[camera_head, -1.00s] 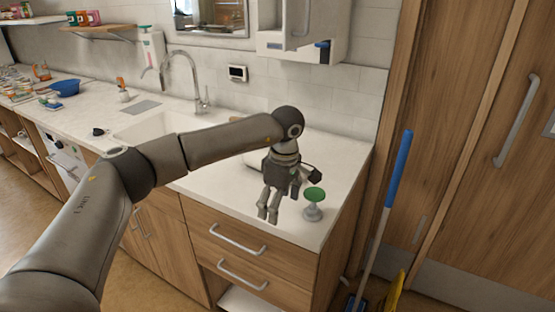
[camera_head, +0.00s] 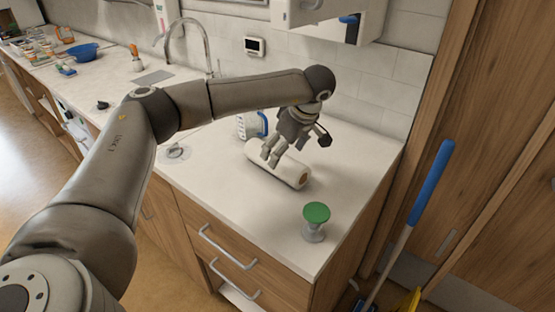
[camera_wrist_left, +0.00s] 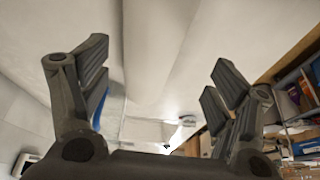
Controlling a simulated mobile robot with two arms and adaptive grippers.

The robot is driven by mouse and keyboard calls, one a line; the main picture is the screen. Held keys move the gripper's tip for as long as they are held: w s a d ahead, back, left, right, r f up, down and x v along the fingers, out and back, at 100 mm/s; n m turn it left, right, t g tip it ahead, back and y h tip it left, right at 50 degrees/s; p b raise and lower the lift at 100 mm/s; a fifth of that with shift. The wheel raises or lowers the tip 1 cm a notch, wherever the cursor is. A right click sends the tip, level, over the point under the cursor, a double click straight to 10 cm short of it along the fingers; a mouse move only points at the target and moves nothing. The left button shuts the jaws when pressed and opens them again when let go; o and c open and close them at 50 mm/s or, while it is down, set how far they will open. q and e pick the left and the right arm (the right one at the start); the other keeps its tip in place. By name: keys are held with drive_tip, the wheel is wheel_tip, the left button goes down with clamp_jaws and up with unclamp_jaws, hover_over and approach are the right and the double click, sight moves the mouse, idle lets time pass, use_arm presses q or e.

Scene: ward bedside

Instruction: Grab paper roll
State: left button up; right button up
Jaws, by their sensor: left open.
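A white paper roll (camera_head: 262,163) lies on its side on the counter, with its brown core end (camera_head: 303,179) facing front right. My left gripper (camera_head: 270,160) is just above the roll's middle, fingers pointing down. In the left wrist view, the roll (camera_wrist_left: 150,60) spans between the widely parted fingers of my left gripper (camera_wrist_left: 160,85), which is open and holds nothing. Whether the fingers touch the roll I cannot tell. My right gripper is not in view.
A green-topped grey stand (camera_head: 316,218) stands near the counter's front right corner. A white container with a blue handle (camera_head: 250,125) is behind the roll. A blue-handled mop (camera_head: 432,185) leans right. The counter front (camera_head: 255,215) is clear.

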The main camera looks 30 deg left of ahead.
use_arm(q)
drive_tip(key=shift+a+f, duration=0.3)
drive_tip(key=shift+f, duration=0.25)
drive_tip(key=shift+w+a+f, duration=0.1)
drive_tip(key=shift+w+f, duration=0.05)
drive_tip(key=shift+f, duration=0.15)
drive_tip(key=p+x, duration=0.1)
drive_tip(key=x, duration=0.1)
drive_tip(key=w+x, duration=0.1)
drive_tip(key=x, duration=0.2)
drive_tip(key=shift+a+r+p, duration=0.1)
drive_tip(key=shift+a+p, duration=0.05)
drive_tip(key=shift+p, duration=0.2)
drive_tip(key=shift+c, duration=2.1)
drive_tip(key=c, duration=0.7)
drive_tip(key=shift+c, duration=0.7)
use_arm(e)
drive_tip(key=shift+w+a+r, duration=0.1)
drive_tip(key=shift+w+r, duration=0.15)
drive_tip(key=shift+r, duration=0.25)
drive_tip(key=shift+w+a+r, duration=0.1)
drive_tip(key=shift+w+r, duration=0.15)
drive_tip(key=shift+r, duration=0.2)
